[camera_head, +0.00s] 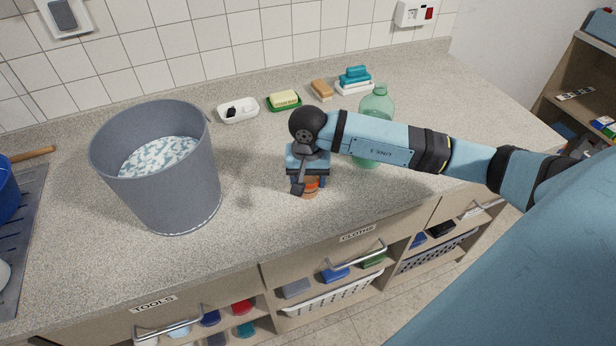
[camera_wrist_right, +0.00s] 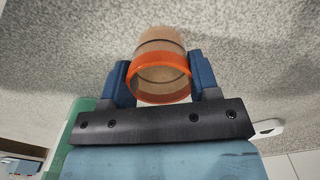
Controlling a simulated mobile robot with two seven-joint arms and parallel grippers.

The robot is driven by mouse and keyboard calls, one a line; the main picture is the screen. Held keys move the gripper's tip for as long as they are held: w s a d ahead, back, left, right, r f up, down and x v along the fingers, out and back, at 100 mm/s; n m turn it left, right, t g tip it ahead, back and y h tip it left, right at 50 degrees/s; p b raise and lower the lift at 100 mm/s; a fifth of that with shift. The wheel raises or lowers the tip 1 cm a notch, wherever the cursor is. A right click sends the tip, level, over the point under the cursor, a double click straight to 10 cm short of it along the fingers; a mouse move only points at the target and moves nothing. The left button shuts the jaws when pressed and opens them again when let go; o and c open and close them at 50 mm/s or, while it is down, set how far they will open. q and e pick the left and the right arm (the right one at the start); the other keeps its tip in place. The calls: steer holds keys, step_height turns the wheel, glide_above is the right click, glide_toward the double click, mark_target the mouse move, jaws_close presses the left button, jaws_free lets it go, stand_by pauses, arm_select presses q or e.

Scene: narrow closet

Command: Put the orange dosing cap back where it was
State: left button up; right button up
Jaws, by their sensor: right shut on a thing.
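My right gripper (camera_head: 309,182) is shut on the orange dosing cap (camera_head: 311,188), near the front edge of the counter. In the right wrist view the cap (camera_wrist_right: 160,72) is a translucent cup with a bright orange rim, held between the two blue fingers. Its rim faces the gripper. I cannot tell whether the cap touches the counter. A translucent green bottle (camera_head: 377,103) stands on the counter behind and to the right, partly hidden by my right arm. My left gripper is not in view.
A large grey bucket (camera_head: 206,180) with blue-and-white contents stands to the left. Along the back are a white dish (camera_head: 248,113), a yellow sponge on a green dish (camera_head: 285,99), a tan block (camera_head: 321,90) and stacked teal blocks (camera_head: 355,75). Open counter lies between bucket and gripper.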

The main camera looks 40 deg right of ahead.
steer(key=shift+f, duration=0.15)
steer(key=o, duration=0.9)
steer(key=shift+r, duration=0.4)
step_height(320, 180, up, 12)
steer(key=shift+f+b, duration=0.2)
steer(key=shift+b, duration=0.5)
